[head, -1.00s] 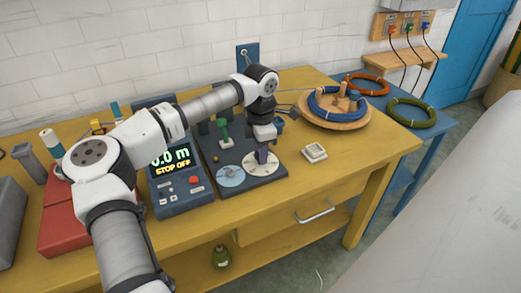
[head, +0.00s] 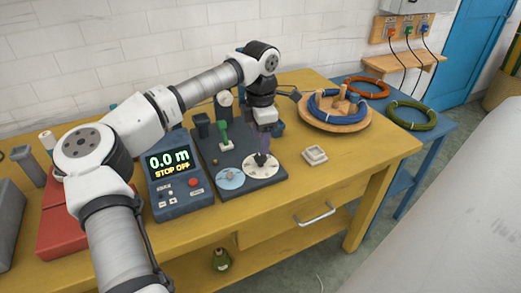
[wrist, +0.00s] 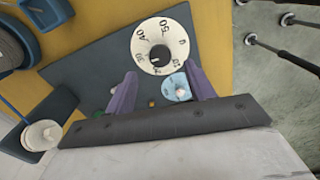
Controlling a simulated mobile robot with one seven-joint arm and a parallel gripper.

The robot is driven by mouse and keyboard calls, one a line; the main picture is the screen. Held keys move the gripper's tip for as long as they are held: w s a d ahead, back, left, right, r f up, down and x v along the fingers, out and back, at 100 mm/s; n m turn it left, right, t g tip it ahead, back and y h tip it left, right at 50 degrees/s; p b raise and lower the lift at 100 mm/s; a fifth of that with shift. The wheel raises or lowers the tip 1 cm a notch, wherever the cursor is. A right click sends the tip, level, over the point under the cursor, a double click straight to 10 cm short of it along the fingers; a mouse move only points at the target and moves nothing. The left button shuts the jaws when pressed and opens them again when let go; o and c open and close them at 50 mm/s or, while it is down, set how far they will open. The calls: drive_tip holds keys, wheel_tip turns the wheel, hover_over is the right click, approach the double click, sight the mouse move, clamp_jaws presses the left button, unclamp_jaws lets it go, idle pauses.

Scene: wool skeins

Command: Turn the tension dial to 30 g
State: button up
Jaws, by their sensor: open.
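The tension dial is a white numbered disc (head: 253,173) with a black knob (head: 261,158) in its middle, on a dark panel. In the wrist view the dial (wrist: 169,28) shows 50 and 40 on its upper and left side. The lower numbers and the knob's pointer are too small or covered to read surely. My gripper (head: 265,141) is above the knob, with its purple fingers pointing down. In the wrist view my gripper (wrist: 161,74) is open and empty, its fingers apart and clear of the knob.
A light blue disc (head: 230,179) and a green-topped lever (head: 224,135) share the dark panel (head: 215,160). The counter box (head: 180,190) on the left reads 0.0 m and STOP OFF. A small white tray (head: 315,155) and a wooden plate with blue wool (head: 340,121) stand to the right.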

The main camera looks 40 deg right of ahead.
sight(261, 156)
wheel_tip(261, 156, up, 8)
drive_tip(key=shift+r, duration=0.2)
idle(0.5)
